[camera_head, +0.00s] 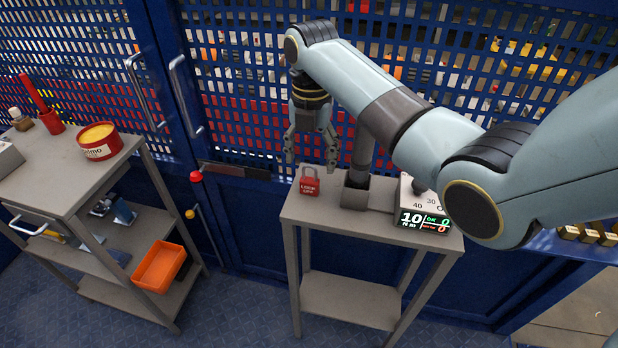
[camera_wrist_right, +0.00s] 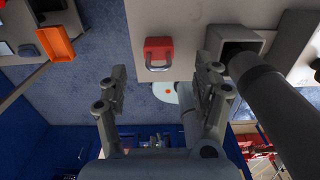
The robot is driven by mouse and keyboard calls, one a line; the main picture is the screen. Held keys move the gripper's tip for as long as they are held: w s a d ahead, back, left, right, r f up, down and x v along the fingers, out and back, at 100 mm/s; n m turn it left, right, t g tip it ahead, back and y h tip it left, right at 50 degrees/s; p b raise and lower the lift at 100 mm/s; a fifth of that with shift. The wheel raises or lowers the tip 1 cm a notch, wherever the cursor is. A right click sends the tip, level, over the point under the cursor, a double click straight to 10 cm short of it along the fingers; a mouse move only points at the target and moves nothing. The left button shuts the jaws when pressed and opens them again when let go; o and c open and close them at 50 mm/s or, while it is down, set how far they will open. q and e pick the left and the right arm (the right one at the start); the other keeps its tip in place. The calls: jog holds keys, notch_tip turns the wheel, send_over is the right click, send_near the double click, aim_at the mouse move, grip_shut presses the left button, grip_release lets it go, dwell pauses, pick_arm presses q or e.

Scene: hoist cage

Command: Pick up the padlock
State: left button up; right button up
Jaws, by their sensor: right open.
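The red padlock (camera_head: 309,185), with pale lettering on its front and a grey shackle, sits near the left end of a small grey table (camera_head: 345,215). My right gripper (camera_head: 311,160) hangs with its fingers down, just above and behind the padlock, apart from it. Its two fingers are spread and nothing is between them. In the right wrist view, the padlock (camera_wrist_right: 158,48) appears beyond the gap between the open fingertips (camera_wrist_right: 158,75), shackle toward the gripper. My left gripper is not in view.
A grey post (camera_head: 363,155) stands in a square socket (camera_head: 355,197) right of the padlock. A box with a lit display (camera_head: 425,220) sits at the table's right end. Blue mesh doors (camera_head: 245,100) rise behind. A cart at left holds a red tin (camera_head: 100,141) and an orange bin (camera_head: 160,266).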

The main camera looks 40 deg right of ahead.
aim_at(309, 179)
notch_tip(309, 179, down, 2)
jog(key=shift+s+a+f, duration=0.1)
jog(key=shift+f, duration=0.3)
notch_tip(309, 179, down, 4)
jog(key=shift+a+r, duration=0.1)
jog(key=shift+f, duration=0.5)
jog(key=c, duration=0.4)
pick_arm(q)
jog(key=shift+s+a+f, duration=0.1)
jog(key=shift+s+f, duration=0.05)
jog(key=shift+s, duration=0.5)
pick_arm(e)
jog(key=c, duration=0.9)
